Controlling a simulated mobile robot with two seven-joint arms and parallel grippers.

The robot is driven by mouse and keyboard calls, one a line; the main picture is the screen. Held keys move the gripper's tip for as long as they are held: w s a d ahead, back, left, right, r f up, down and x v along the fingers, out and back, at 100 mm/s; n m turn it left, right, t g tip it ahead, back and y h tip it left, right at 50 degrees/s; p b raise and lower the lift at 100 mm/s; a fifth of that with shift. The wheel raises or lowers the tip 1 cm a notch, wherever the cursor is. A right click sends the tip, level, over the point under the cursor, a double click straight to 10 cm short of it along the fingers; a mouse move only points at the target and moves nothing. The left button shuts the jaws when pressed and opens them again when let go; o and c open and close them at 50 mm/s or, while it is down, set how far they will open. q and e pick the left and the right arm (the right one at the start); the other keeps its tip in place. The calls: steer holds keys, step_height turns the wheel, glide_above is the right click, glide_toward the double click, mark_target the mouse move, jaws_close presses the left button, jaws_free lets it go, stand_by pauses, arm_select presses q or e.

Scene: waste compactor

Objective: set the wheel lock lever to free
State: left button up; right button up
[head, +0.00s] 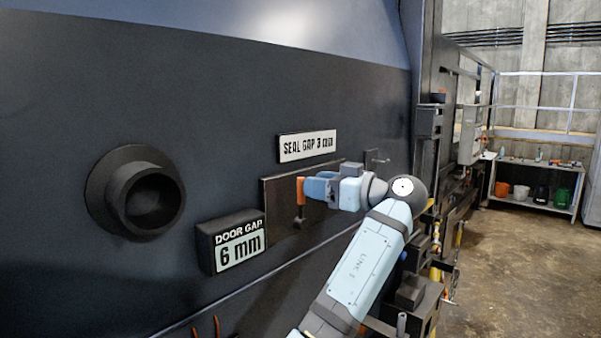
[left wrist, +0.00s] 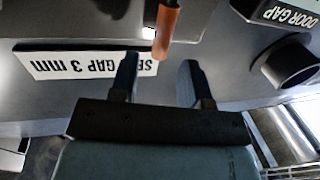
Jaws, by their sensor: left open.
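The lever has an orange handle (head: 301,191) that stands upright above a dark pivot on a dark plate (head: 281,232) on the wall. No lock or free marking is readable, so I cannot tell its setting. My left gripper (head: 309,188) is open right beside the handle, on its right. In the left wrist view the orange handle (left wrist: 167,32) lies just beyond the tips of my left gripper (left wrist: 158,64), nearly in line with the gap. I cannot tell whether a finger touches it. My right gripper is out of view.
A "DOOR GAP 6 mm" display (head: 238,247) juts out left of the plate. A "SEAL GAP 3 mm" sign (head: 307,146) is above it. A round dark port (head: 147,195) sticks out farther left. Open floor (head: 515,270) lies to the right.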

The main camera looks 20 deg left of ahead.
mark_target(301, 194)
arm_select(q)
steer(key=shift+w+a+p, duration=0.15)
steer(key=shift+a+p, duration=0.15)
steer(key=shift+a, duration=0.8)
steer(key=shift+w+a+p, duration=0.15)
steer(key=shift+a+p, duration=0.15)
steer(key=shift+a, duration=0.8)
jaws_close()
